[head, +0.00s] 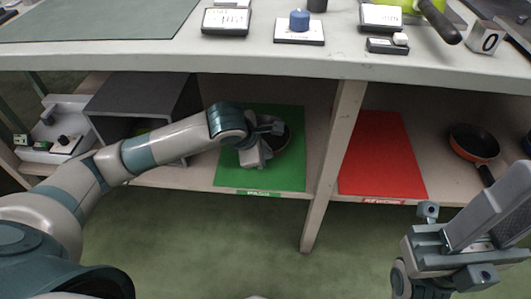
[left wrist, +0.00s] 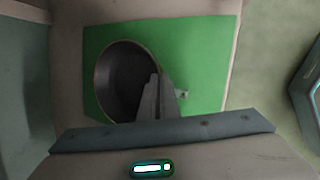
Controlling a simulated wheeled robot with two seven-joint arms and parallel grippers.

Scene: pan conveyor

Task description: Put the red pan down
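A pan with a dark inside (head: 283,136) is over the green mat (head: 235,172) on the left shelf; the left wrist view shows its round bowl (left wrist: 118,80) over the mat. Its outer colour and handle are hidden, and I cannot tell whether it touches the mat. My left gripper (head: 266,146) is at the pan, with its fingers (left wrist: 160,98) close together over the rim's near side. Whether they grip the handle is hidden. An orange-red pan (head: 474,140) sits on the right shelf. My right gripper (head: 455,235) is at lower right, away from both pans.
A red mat (head: 380,160) lies bare on the right shelf, beyond a shelf post (head: 335,150). A grey open box (head: 145,95) stands left of the green mat.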

